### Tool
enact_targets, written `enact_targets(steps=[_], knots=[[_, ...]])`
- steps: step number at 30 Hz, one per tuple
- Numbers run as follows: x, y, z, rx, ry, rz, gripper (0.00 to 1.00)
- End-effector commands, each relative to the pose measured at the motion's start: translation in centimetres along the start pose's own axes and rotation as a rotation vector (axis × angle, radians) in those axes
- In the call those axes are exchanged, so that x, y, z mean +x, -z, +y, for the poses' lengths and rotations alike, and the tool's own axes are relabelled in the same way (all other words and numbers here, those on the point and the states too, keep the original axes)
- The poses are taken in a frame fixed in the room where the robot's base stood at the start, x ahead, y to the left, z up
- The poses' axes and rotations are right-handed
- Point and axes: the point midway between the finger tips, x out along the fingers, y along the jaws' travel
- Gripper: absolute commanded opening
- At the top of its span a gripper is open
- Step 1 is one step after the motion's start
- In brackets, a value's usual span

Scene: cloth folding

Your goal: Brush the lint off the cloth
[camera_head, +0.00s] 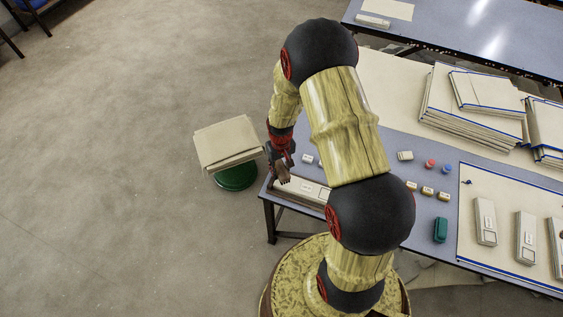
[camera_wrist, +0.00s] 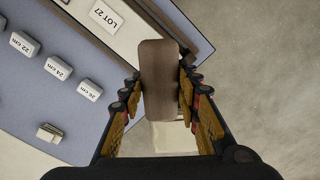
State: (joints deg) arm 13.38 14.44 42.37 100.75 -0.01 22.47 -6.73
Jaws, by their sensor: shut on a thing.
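My gripper (camera_wrist: 160,88) is shut on a brown wooden block, which looks like the brush (camera_wrist: 158,70), held between the two finger pads. In the head view my gripper (camera_head: 281,165) is at the table's left corner, with the brush (camera_head: 284,174) small and dark at its tip. Its bristles cannot be made out. Pale cloth with blue edges lies folded in stacks (camera_head: 462,112) on the table. A further beige folded stack (camera_head: 228,143) sits on a green stool left of my gripper. Lint is too small to see.
A long pale tray (camera_head: 300,190) labelled LOT 27 lies by the table's left corner. Small size blocks (camera_wrist: 58,68) stand beside it. Several pale devices (camera_head: 486,221) and a green item (camera_head: 440,230) are at the right. Open floor (camera_head: 110,160) lies left.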

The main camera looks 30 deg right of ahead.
Motion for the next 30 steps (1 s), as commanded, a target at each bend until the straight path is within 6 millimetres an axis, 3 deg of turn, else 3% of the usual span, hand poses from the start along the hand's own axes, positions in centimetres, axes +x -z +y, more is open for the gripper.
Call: enact_targets(steps=[12,30], knots=[[-3.8,1.0,-0.3,-0.001,0.0,0.001,0.09],[-3.9,1.1,-0.3,-0.002,0.0,0.001,0.09]])
